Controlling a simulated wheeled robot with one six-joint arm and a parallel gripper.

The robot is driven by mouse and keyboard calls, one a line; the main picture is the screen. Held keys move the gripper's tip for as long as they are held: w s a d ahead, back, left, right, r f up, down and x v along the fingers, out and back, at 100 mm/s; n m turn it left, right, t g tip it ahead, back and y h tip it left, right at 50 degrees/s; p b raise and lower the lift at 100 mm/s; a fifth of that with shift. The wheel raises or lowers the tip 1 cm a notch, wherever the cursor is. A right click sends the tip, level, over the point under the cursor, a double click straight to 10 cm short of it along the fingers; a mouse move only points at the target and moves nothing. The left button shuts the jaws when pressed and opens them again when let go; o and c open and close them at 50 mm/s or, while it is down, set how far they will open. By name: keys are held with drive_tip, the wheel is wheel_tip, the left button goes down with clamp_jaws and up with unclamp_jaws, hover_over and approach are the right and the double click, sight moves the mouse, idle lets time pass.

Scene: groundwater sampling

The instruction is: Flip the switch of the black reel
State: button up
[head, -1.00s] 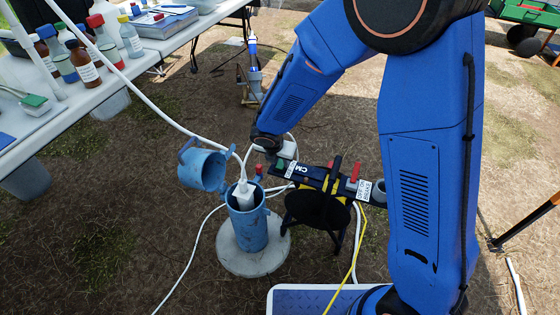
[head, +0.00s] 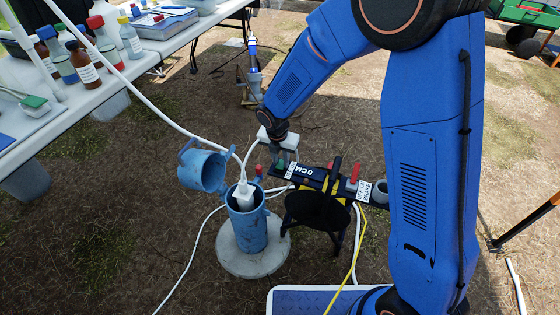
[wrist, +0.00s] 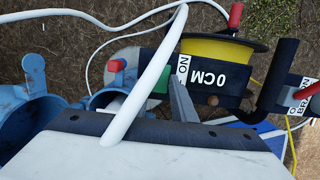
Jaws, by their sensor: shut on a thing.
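The black reel (head: 318,207) stands on a dark frame, with yellow tape wound on it in the wrist view (wrist: 222,50). Its top bar carries a "0CM" label, a red lever (head: 354,172) at the right and a green switch (head: 281,164) beside an "ON" label at the left. The switch also shows in the wrist view (wrist: 156,80), partly behind a white cable. My gripper (head: 284,157) is at the bar's left end, shut at the green switch. A grey finger (wrist: 183,103) stands right beside it; the other finger is hidden.
A blue well pipe (head: 246,230) with its cap open (head: 203,170) stands on a concrete base, left of the reel. A white cable (head: 150,105) runs into the pipe and crosses close before the wrist camera. A table (head: 75,112) with bottles is at the left.

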sight(282, 163)
drive_tip(key=shift+w+d+g+y, duration=0.25)
drive_tip(key=shift+g+y, duration=0.15)
drive_tip(key=shift+g, duration=0.5)
drive_tip(key=o, duration=1.1)
drive_tip(key=shift+c, duration=0.2)
drive_tip(key=shift+a, duration=0.1)
drive_tip(key=shift+r, duration=0.6)
wheel_tip(282, 163, up, 16)
drive_tip(key=shift+w+r, duration=0.1)
